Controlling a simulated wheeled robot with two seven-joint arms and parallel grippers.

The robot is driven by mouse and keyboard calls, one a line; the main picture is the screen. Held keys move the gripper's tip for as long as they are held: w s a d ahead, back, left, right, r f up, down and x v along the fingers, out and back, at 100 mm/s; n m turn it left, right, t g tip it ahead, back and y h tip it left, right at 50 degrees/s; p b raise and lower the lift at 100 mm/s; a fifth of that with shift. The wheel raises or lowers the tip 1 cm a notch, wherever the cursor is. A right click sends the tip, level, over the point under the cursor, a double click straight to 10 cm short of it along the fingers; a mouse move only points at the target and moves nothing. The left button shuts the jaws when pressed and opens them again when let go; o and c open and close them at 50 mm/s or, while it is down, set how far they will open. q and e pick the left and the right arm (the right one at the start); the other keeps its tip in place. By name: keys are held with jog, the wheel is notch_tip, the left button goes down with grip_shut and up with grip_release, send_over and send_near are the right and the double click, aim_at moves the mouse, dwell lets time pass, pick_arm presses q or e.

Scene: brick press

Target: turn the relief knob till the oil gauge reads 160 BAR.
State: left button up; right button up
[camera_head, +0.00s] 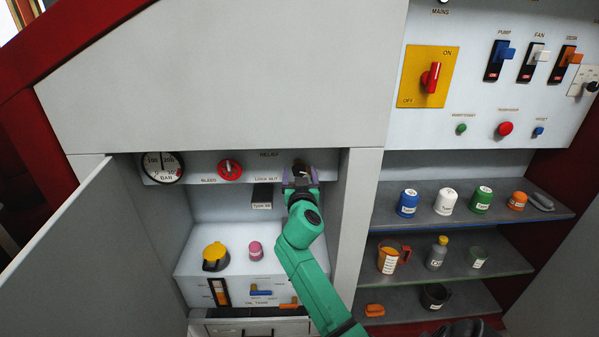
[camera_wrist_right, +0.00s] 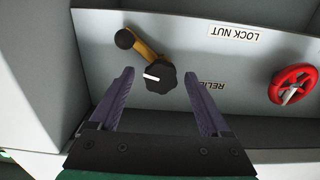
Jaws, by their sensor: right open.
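The black relief knob (camera_wrist_right: 160,77), with a white pointer mark, shows in the right wrist view on the grey panel. A brass lever with a black ball end (camera_wrist_right: 124,39) sits right behind it, by the LOCK NUT label. My right gripper (camera_wrist_right: 158,92) is open, its two purple fingers on either side of the knob with gaps. In the head view my right gripper (camera_head: 300,178) is at the panel's right end and largely hides the knob. The round oil gauge (camera_head: 162,168) is at the panel's left; its dark needle points roughly upward, exact reading too small to tell. My left gripper is not in view.
A red bleed handwheel (camera_head: 230,169) is left of the knob. The alcove's right wall (camera_head: 357,220) is close to my right arm. An open door (camera_head: 85,245) stands at left. A yellow-capped item (camera_head: 215,254) and a pink one (camera_head: 255,250) sit below.

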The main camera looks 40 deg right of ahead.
grip_shut()
jog(key=shift+n, duration=1.4)
grip_release()
pick_arm(q)
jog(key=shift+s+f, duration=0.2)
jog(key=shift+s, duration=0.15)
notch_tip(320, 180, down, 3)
jog(key=b, duration=0.3)
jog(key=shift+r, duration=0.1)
pick_arm(e)
jog(key=v, duration=1.4)
jog(key=shift+s+a, duration=0.15)
jog(key=shift+a, duration=0.05)
